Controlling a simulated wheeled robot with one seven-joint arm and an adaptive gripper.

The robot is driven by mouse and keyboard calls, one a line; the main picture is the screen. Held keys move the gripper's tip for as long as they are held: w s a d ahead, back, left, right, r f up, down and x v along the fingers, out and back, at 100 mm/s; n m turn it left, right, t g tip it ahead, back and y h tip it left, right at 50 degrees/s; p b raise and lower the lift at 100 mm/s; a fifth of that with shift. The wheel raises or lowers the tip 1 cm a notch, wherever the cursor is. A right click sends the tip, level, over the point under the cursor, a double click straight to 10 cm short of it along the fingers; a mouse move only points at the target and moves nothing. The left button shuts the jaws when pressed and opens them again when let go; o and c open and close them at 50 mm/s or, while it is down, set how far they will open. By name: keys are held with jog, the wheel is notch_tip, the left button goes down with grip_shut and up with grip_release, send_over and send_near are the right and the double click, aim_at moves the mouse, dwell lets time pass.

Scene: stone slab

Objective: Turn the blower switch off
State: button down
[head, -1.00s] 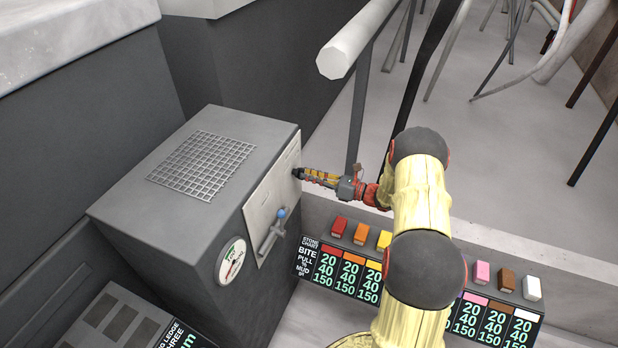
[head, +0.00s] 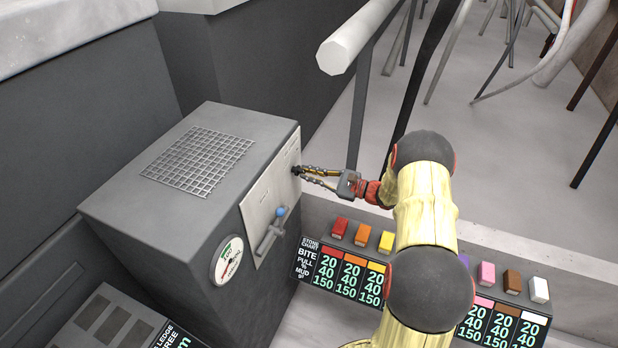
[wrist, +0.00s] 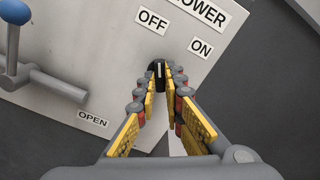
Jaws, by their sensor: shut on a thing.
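The blower switch is a small black knob with a white pointer line (wrist: 159,70), on the pale panel of the grey box. My gripper (wrist: 158,90) has its fingertips closed around the knob, one on each side. The pointer runs up the wrist picture, toward the OFF label (wrist: 151,20) rather than the ON label (wrist: 201,47). In the head view my gripper (head: 298,173) reaches the panel's right edge from the right, and the knob is mostly hidden by the fingertips there.
A blue-tipped lever (head: 280,212) stands left of the switch, above a round gauge (head: 228,260). The box top has a mesh grille (head: 198,162). A pale rail (head: 350,50) rises behind my arm. A row of coloured blocks (head: 362,234) lies below it.

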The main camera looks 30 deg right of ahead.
jog(key=shift+f+n+b, duration=0.15)
jog(key=shift+n+b, duration=0.35)
jog(key=shift+n, duration=0.5)
jog(key=c, duration=1.9)
grip_release()
jog(key=shift+d, duration=0.1)
jog(key=v, duration=1.2)
